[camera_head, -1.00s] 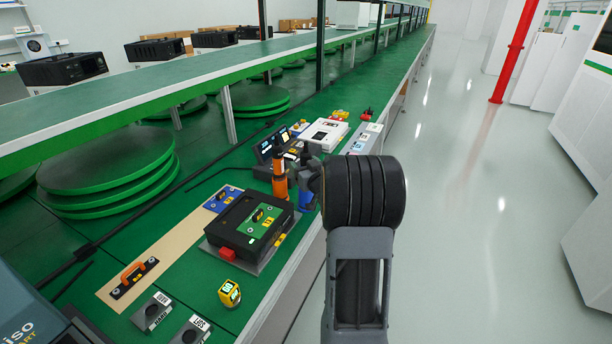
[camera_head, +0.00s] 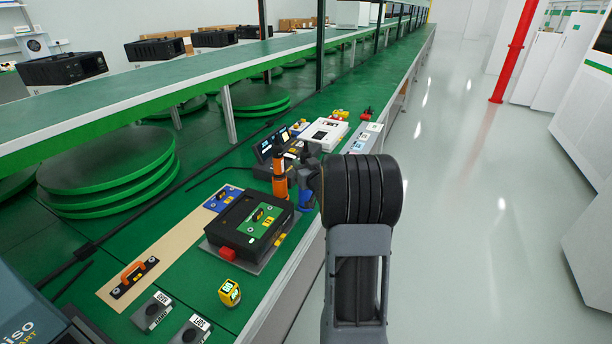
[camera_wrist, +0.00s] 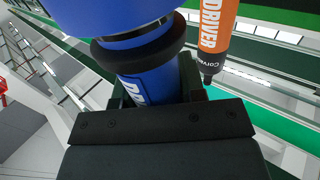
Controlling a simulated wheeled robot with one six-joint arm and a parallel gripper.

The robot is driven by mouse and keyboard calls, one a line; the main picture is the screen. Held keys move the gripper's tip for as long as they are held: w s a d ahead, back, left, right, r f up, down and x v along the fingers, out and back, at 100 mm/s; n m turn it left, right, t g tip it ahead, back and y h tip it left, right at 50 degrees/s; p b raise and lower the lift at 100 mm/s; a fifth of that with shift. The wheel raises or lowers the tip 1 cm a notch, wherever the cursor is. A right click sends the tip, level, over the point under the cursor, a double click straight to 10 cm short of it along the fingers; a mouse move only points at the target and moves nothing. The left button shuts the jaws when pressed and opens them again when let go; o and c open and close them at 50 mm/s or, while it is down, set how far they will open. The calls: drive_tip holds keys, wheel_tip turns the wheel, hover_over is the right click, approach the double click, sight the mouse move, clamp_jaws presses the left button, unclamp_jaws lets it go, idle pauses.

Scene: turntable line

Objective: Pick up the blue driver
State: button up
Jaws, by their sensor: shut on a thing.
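The blue driver (camera_wrist: 148,62) fills the upper middle of the wrist view, with white lettering on its body and a dark collar. My gripper (camera_wrist: 150,98) is shut on it just below the collar. In the head view the blue driver (camera_head: 306,199) shows only as a small patch, partly hidden by my gripper (camera_head: 307,182) and arm. I cannot tell whether its lower end touches anything.
An orange driver (camera_head: 279,176) stands upright just left of the blue one, close beside it in the wrist view (camera_wrist: 214,30). A black case (camera_head: 250,222), a yellow device (camera_head: 229,292) and a white box (camera_head: 324,134) stand on the green bench. The aisle at right is clear.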

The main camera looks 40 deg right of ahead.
clamp_jaws()
wheel_tip(320, 180, up, 10)
drive_tip(key=p, duration=0.1)
drive_tip(key=shift+p, duration=0.35)
drive_tip(key=shift+r, duration=0.1)
